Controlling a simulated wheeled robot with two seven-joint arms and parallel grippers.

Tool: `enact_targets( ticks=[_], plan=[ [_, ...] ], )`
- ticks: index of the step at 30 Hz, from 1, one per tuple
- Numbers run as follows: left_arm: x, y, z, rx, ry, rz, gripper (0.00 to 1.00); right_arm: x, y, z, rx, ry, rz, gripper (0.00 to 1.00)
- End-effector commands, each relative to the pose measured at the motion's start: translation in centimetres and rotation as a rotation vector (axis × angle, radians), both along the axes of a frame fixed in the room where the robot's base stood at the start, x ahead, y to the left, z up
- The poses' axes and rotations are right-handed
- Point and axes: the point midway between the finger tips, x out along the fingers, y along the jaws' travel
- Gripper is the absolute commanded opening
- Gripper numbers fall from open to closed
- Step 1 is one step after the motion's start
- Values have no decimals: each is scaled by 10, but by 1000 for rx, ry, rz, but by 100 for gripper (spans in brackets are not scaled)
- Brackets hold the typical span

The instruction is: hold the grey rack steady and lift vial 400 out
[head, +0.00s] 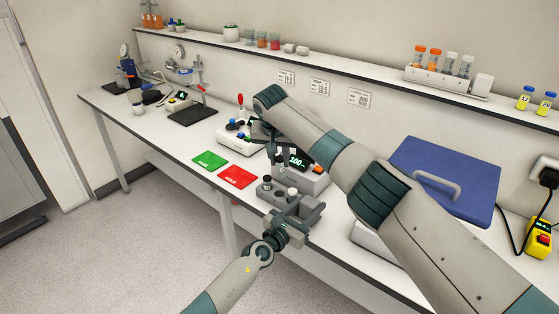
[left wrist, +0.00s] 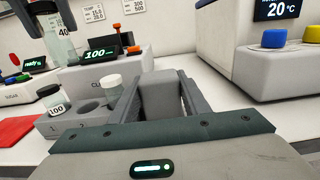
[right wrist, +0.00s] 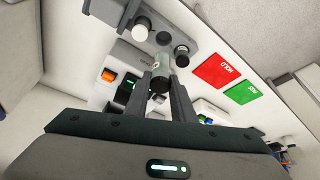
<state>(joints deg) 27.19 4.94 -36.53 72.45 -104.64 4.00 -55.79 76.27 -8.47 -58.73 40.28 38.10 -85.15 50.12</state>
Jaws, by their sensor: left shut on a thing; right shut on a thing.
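The grey rack (head: 270,197) stands on the bench near its front edge. It also shows in the left wrist view (left wrist: 75,128). My left gripper (head: 297,222) is shut on the grey block (left wrist: 160,98) at the rack's end. My right gripper (right wrist: 160,88) is shut on a clear vial (left wrist: 66,45) near its dark cap and holds it above the rack. Its label reads "40", with the rest cut off. A black-capped vial marked 100 (left wrist: 53,100) sits in slot 1. A white-capped vial (left wrist: 112,88) stands in another slot. Slot 2 (left wrist: 90,107) is empty.
A grey device with a "100" display (head: 305,178) stands just behind the rack. Red HOLD (head: 238,177) and green (head: 210,160) mats lie to its left. A large blue-lidded box (head: 445,180) stands to the right. A wall shelf (head: 340,63) runs above.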

Motion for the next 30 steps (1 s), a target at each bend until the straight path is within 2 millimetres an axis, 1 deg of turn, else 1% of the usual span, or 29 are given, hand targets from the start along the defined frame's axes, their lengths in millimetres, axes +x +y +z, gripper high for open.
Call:
enact_targets(
  ticks=[3, 4, 5, 6, 7, 20, 25, 30],
  plan=[
    [0, 0, 0, 0, 0, 0, 11, 0, 0, 0, 0, 0, 0, 0],
    [0, 0, 0, 0, 0, 0, 44, 0, 0, 0, 0, 0, 0, 0],
    [0, 0, 0, 0, 0, 0, 52, 0, 0, 0, 0, 0, 0, 0],
    [0, 0, 0, 0, 0, 0, 61, 0, 0, 0, 0, 0, 0, 0],
    [0, 0, 0, 0, 0, 0, 64, 0, 0, 0, 0, 0, 0, 0],
    [-3, 1, 0, -3, 1, -1, 64, 0, 0, 0, 0, 0, 0, 0],
    [-11, 5, 0, -5, 1, -3, 64, 0, 0, 0, 0, 0, 0, 0],
    [-24, 17, -1, -3, 3, 1, 64, 0, 0, 0, 0, 0, 0, 0]
  ],
)
